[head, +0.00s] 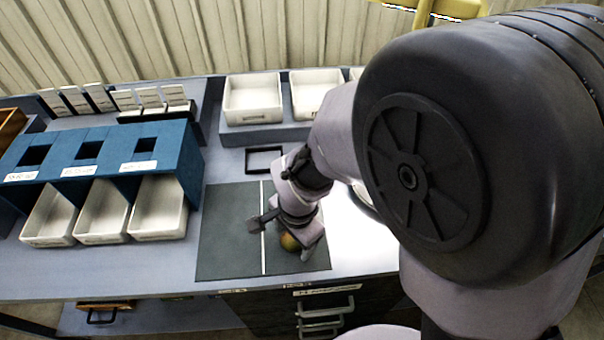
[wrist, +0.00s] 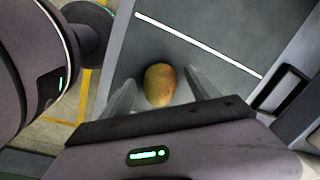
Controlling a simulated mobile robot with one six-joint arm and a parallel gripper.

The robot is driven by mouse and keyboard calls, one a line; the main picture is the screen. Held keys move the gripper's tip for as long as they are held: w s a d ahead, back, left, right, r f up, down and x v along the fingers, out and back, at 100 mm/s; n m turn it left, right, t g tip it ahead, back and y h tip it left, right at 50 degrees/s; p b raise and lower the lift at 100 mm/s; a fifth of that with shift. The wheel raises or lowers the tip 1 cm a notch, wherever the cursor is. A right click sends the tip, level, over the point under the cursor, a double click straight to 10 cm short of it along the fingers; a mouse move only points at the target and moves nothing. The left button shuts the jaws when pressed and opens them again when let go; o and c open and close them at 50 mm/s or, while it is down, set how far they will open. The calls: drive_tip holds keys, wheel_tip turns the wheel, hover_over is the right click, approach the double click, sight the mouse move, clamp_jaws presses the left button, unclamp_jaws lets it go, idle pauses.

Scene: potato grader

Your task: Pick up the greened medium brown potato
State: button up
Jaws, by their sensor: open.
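A brown potato with a yellow-green tinge (head: 289,242) lies on the dark grey mat (head: 225,230), right of the mat's white line. It also shows in the wrist view (wrist: 160,85), between the two fingers. My gripper (wrist: 158,90) is open around the potato, with a finger on each side and a visible gap at least on the right. In the head view my gripper (head: 297,243) is low over the mat and partly hides the potato. I cannot tell whether a finger touches it.
A blue stand (head: 190,160) with several openings has white bins (head: 158,208) below it on the left. White trays (head: 253,98) stand at the back. A small black frame (head: 264,160) lies behind the mat. Drawers (head: 325,310) are under the table's front edge. The mat's left part is clear.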

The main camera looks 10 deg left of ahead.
drive_tip(key=shift+r, duration=0.1)
drive_tip(key=c, duration=1.5)
